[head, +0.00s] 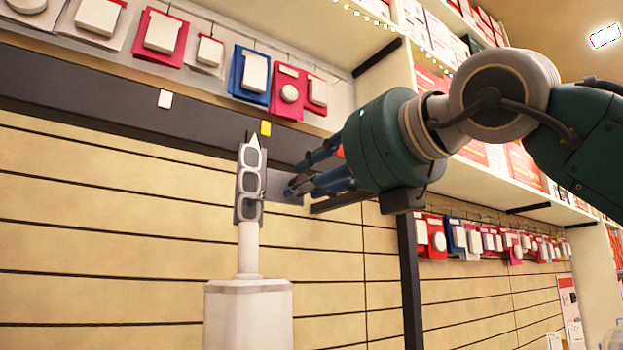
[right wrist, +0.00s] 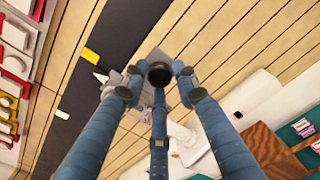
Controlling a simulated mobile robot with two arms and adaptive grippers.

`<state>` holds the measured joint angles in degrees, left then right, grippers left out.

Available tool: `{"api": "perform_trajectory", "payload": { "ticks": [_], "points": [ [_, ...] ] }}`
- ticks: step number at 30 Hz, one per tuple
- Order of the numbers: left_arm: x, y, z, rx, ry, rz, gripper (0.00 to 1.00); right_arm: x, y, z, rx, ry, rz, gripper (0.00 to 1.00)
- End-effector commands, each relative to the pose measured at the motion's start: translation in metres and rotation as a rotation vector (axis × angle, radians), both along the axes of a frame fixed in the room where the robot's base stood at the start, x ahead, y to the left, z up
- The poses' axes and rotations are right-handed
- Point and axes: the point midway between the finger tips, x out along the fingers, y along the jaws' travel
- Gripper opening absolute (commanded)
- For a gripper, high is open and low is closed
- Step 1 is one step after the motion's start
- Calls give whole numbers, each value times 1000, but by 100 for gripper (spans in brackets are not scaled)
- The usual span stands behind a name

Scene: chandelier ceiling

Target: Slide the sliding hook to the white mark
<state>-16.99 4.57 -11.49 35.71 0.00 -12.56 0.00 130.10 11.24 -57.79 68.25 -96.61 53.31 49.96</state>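A grey bracket with a white pointed tip, apparently the sliding hook (head: 241,183), stands at the dark rail (head: 92,108), just below and left of a yellow mark (head: 266,128). A white post-like part (head: 248,250) shows below it. The white mark (head: 165,98) is on the rail, farther left. My right gripper (head: 292,187) is at the bracket's right side plate; its fingers are spread around or in front of it. In the right wrist view the fingertips (right wrist: 158,82) are apart, partly hiding the grey part (right wrist: 110,80). Contact is unclear. My left gripper is not in view.
Red and blue packets (head: 251,75) hang above the rail. A black upright (head: 409,270) and a lower row of packets (head: 480,238) are to the right. White shelves (head: 480,180) lie behind my right arm. The rail between the bracket and the white mark looks clear.

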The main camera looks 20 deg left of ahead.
Motion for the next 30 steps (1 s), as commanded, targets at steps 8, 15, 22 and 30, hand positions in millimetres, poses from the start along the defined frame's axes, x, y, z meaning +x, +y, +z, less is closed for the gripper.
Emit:
{"api": "perform_trajectory", "payload": {
  "ticks": [8,15,22,30],
  "points": [
    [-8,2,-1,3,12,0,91,0,0,0,0,0,0,0],
    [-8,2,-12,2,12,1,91,-16,12,-2,-2,-4,3,0],
    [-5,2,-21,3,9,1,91,-36,28,-1,0,-1,2,0],
    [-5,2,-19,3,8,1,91,-34,26,1,1,-1,0,35]
  ]
}}
